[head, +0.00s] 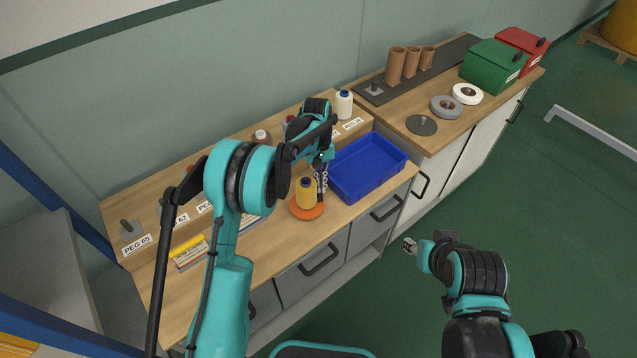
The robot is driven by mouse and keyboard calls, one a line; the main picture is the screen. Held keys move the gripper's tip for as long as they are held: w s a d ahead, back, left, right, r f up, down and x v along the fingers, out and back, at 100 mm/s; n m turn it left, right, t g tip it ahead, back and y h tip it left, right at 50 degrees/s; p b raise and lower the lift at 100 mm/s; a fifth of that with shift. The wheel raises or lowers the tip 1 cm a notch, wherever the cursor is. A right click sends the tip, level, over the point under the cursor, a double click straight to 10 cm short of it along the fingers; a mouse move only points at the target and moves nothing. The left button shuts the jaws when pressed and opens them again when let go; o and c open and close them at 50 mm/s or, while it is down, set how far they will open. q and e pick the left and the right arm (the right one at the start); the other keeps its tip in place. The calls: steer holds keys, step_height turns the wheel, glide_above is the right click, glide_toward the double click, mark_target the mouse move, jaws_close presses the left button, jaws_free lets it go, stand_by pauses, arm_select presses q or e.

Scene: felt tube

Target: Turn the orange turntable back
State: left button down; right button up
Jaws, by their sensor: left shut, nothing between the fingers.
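The orange turntable (306,213) is a flat round disc on the wooden bench, near its front edge. A yellow spool (306,193) with a dark top stands upright on it. My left gripper (321,186) points down just right of the yellow spool, at the turntable's right side. Its fingers are shut with nothing between them. I cannot tell whether the fingertips touch the spool or the disc. My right gripper (410,246) is over the green floor, in front of the bench and away from the turntable. It is too small to tell whether it is open.
A blue tray (368,167) sits right of the turntable. A yellow box (188,253) lies at the left. Behind is a raised shelf with labelled pegs and a white bottle (344,104). The right-hand bench holds brown tubes, tape rolls, and a green box (492,66) and red box (524,49).

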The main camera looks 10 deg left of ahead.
mark_target(322, 211)
arm_select(q)
steer(key=shift+s+d+m+y, duration=0.2)
steer(key=shift+s+d+m, duration=0.15)
steer(key=shift+m, duration=0.5)
steer(key=shift+s+d+m+y, duration=0.2)
steer(key=shift+s+m, duration=0.1)
steer(key=shift+m, duration=0.55)
steer(key=shift+s+d+m+y, duration=0.2)
steer(key=shift+s+m, duration=0.2)
steer(key=shift+m, duration=0.45)
steer(key=shift+s+d+m+y, duration=0.15)
steer(key=shift+s+m, duration=0.25)
steer(key=shift+m, duration=0.45)
steer(key=shift+s+m+y, duration=0.25)
steer(key=shift+s+m, duration=0.2)
steer(key=shift+m, duration=0.45)
steer(key=shift+s+m+y, duration=0.2)
steer(key=shift+s+m, duration=0.25)
steer(key=shift+m, duration=0.45)
steer(key=shift+s, duration=0.3)
